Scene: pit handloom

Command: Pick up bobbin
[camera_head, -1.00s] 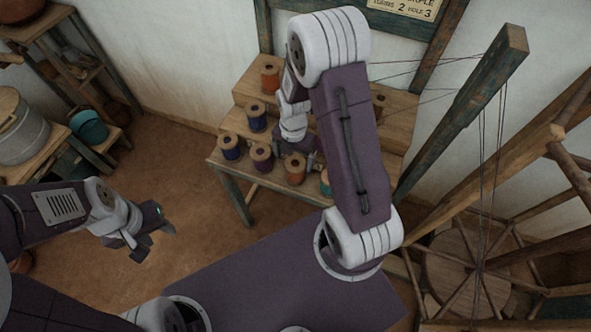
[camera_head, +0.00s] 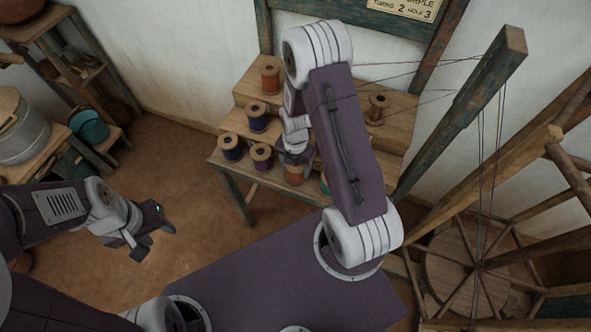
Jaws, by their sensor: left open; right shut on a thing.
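Several thread bobbins stand on a stepped wooden rack (camera_head: 222,164). An orange bobbin (camera_head: 295,176) stands in the front row, partly hidden from above by my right gripper (camera_head: 296,166). The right gripper is shut on its upper part; the finger contact is small and hard to see. My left gripper (camera_head: 156,241) is open and empty over the floor, left of the rack.
On higher steps stand a blue bobbin (camera_head: 257,119), another orange bobbin (camera_head: 270,77) and a brown bobbin (camera_head: 376,110). A wooden post (camera_head: 462,110) and a spoked wheel (camera_head: 478,270) with taut threads stand at the right. Shelves with a teal pot (camera_head: 88,127) stand left. The floor between is clear.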

